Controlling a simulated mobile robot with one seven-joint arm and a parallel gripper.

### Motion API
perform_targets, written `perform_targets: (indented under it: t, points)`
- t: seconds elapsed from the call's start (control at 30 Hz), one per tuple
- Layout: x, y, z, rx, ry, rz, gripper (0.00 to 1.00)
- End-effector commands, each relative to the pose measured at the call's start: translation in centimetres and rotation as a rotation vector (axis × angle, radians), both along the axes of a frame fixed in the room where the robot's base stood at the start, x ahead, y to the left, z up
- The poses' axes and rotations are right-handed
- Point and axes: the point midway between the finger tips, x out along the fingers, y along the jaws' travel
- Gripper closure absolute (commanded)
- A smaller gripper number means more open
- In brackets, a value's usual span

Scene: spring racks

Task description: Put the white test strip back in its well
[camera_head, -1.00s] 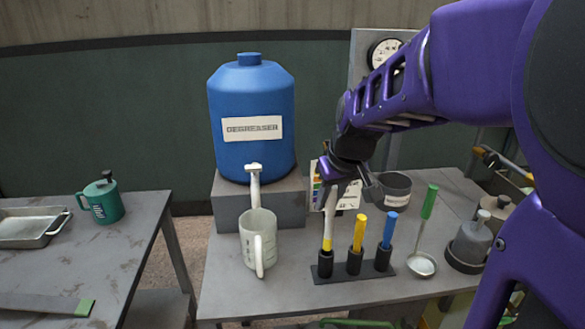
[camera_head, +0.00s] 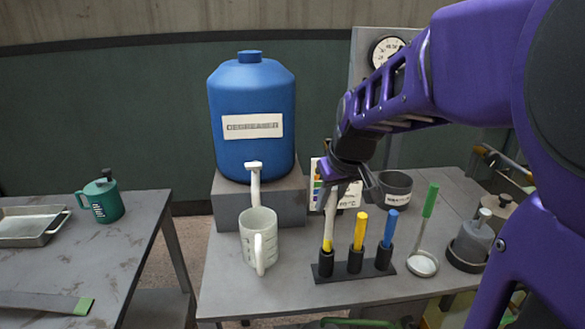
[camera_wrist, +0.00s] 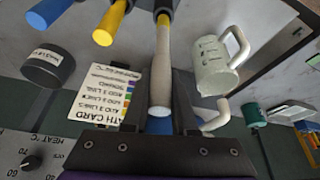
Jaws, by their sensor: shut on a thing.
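The white test strip (camera_head: 330,222) stands nearly upright with its yellow lower end at the mouth of the left black well (camera_head: 326,262) of the rack. How deep it sits in the well I cannot tell. My gripper (camera_head: 342,186) is shut on the strip's upper part; the fingers partly hide it. In the wrist view the pale strip (camera_wrist: 163,62) runs between the two dark fingers of my gripper (camera_wrist: 160,108). A yellow strip (camera_head: 360,232) stands in the middle well and a blue one (camera_head: 390,228) in the right well.
A white measuring mug (camera_head: 259,236) stands left of the rack, below the spout of the blue degreaser drum (camera_head: 252,155). A ladle with a green handle (camera_head: 429,202) is right of the rack. A dark cup (camera_head: 396,191) and a card (camera_wrist: 110,97) are behind it.

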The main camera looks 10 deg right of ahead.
Motion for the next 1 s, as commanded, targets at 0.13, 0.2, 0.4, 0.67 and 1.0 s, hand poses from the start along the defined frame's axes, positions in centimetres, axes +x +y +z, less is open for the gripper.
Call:
perform_targets:
  t: [0.13, 0.2, 0.4, 0.67, 1.0]
  points:
    - [0.0, 0.0, -0.5, 0.000, 0.000, 0.000, 1.00]
    - [0.0, 0.0, -0.7, 0.000, 0.000, 0.000, 1.00]
    - [0.0, 0.0, -1.2, 0.000, 0.000, 0.000, 1.00]
    - [0.0, 0.0, -1.8, 0.000, 0.001, 0.000, 1.00]
    - [0.0, 0.0, -2.7, 0.000, 0.001, 0.000, 1.00]
